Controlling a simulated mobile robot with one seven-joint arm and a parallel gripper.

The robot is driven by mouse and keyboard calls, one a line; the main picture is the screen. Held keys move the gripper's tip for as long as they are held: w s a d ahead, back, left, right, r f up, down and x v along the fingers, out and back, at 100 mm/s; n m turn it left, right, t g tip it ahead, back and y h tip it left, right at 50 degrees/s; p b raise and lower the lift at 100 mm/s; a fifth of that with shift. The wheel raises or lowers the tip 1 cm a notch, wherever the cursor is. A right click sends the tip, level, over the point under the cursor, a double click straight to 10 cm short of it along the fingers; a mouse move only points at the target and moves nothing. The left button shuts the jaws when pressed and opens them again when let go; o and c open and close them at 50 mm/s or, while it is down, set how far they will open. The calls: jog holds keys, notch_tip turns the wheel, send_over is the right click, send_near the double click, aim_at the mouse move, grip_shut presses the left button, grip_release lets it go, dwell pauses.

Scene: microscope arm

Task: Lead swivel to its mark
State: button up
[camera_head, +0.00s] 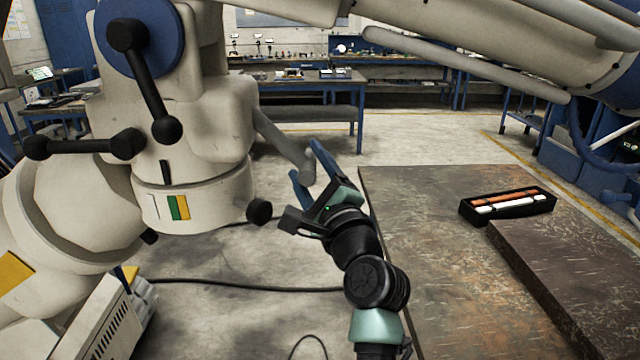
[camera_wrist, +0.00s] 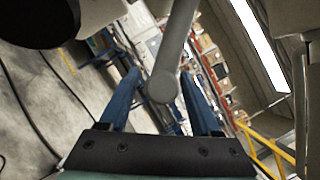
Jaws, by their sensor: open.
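The microscope's cream swivel head (camera_head: 215,125) hangs at the left in the head view. A grey handle bar (camera_head: 283,140) slants down and right from it. The bar's round end shows in the wrist view (camera_wrist: 163,87). A collar below the head carries a white, green and yellow strip (camera_head: 176,207), probably the mark. A short black pointer (camera_head: 165,172) stands above it, near the strip's left part. My gripper (camera_head: 306,163) is open, its blue fingers on either side of the handle's end. In the wrist view (camera_wrist: 160,85) the bar lies between the fingers; contact cannot be told.
Black knob levers (camera_head: 150,85) jut from the head, and a black knob (camera_head: 259,211) sits on the collar near my gripper. A worn metal table (camera_head: 420,240) stands at the right with a black tray (camera_head: 508,207) on it. Cables lie on the floor.

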jog(key=v, duration=1.2)
jog(key=shift+s+f+b, duration=0.2)
jog(key=shift+s+b, duration=0.05)
jog(key=shift+b, duration=0.2)
jog(key=shift+d, duration=0.15)
